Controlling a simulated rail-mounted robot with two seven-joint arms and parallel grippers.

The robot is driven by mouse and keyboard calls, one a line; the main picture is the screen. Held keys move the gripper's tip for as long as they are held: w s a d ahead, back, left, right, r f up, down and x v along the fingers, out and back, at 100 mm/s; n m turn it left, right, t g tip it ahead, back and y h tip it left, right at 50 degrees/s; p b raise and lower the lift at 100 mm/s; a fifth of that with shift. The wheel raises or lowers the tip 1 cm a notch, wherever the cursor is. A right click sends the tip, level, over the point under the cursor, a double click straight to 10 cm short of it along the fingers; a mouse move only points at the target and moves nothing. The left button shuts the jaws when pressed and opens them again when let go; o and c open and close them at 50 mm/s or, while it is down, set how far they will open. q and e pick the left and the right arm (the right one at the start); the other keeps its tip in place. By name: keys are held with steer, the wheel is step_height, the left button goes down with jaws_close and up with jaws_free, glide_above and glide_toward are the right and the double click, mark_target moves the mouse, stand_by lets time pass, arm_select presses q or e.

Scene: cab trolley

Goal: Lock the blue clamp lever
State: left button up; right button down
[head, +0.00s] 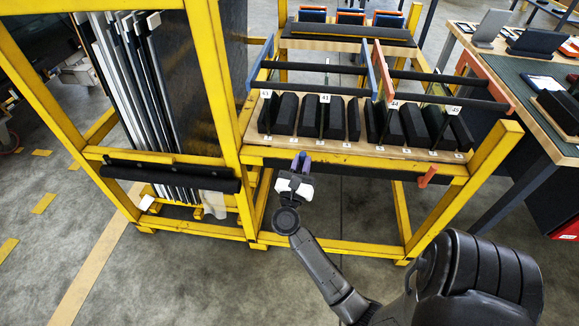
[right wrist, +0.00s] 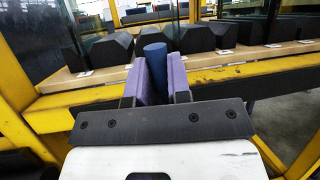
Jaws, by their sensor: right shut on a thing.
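The blue clamp lever (right wrist: 155,62) stands between the two purple finger pads of my right gripper (right wrist: 158,80) in the right wrist view. My right gripper (head: 301,161) is shut on it at the front edge of the yellow trolley (head: 345,158) in the head view, where the fingers mostly hide the lever. The lever looks roughly upright in the wrist view; its lower part and pivot are hidden. The blue clamp frame (head: 262,62) stands raised above the black blocks (head: 308,116). My left gripper is not in view.
An orange lever (head: 427,177) sits to the right on the same trolley edge, below an orange clamp frame (head: 487,82). A yellow rack with upright panels (head: 150,85) stands close on the left. A workbench (head: 505,75) is at right. Floor in front is clear.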

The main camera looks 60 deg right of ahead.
steer(key=shift+s+m+g, duration=0.2)
steer(key=shift+m+g, duration=0.2)
steer(key=shift+m, duration=0.3)
steer(key=c, duration=1.1)
jaws_free()
steer(key=p+v, duration=0.2)
steer(key=v, duration=1.1)
steer(key=shift+a+f, duration=0.15)
steer(key=shift+a, duration=0.2)
